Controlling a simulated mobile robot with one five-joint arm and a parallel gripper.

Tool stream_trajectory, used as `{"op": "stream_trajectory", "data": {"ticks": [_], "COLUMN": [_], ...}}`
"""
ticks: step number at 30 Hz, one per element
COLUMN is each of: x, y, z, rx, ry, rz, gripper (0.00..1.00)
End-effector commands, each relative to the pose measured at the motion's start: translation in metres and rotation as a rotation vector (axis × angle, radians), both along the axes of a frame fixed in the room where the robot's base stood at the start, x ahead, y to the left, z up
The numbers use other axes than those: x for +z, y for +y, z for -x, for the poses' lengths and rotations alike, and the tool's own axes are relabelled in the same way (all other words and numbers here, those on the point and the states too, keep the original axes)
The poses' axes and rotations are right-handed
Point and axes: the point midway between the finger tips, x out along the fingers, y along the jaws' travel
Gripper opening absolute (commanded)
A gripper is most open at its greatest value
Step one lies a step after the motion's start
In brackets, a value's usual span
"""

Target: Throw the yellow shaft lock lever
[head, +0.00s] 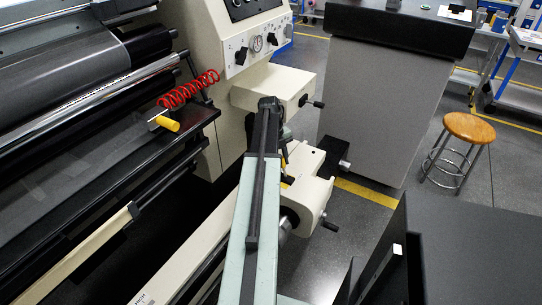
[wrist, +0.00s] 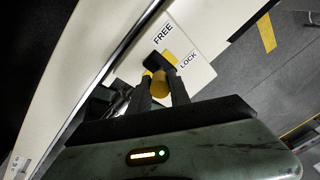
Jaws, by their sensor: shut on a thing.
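The yellow shaft lock lever (wrist: 159,86) is in the wrist view, with its round yellow end between my fingers. My gripper (wrist: 160,92) is shut on it. A dark hub with a yellow patch sits just beyond, on a cream plate (wrist: 197,74) printed FREE and LOCK. The fingers hide part of the lever, and I cannot tell its exact angle to the two words. In the head view my arm covers most of this area on the cream housing (head: 308,165), and only a bit of yellow shows beside it.
A yellow-handled tool (head: 168,124) with a red coiled hose (head: 188,90) lies on the machine's ledge at left. A control panel (head: 257,42) stands behind. A grey cabinet (head: 385,105) and a wooden-topped stool (head: 469,130) stand at right, with open floor between.

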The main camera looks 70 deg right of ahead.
Motion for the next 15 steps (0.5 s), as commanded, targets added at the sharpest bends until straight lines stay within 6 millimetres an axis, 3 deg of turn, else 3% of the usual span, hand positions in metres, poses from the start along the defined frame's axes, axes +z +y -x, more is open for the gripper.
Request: {"op": "stream_trajectory", "data": {"ticks": [1, 15], "x": [0.002, 0.002], "y": [0.001, 0.008], "z": [0.009, 0.045], "rx": [-0.002, -0.013], "ry": [-0.021, -0.306], "rz": [0.01, 0.079], "gripper": [0.0, 0.0]}}
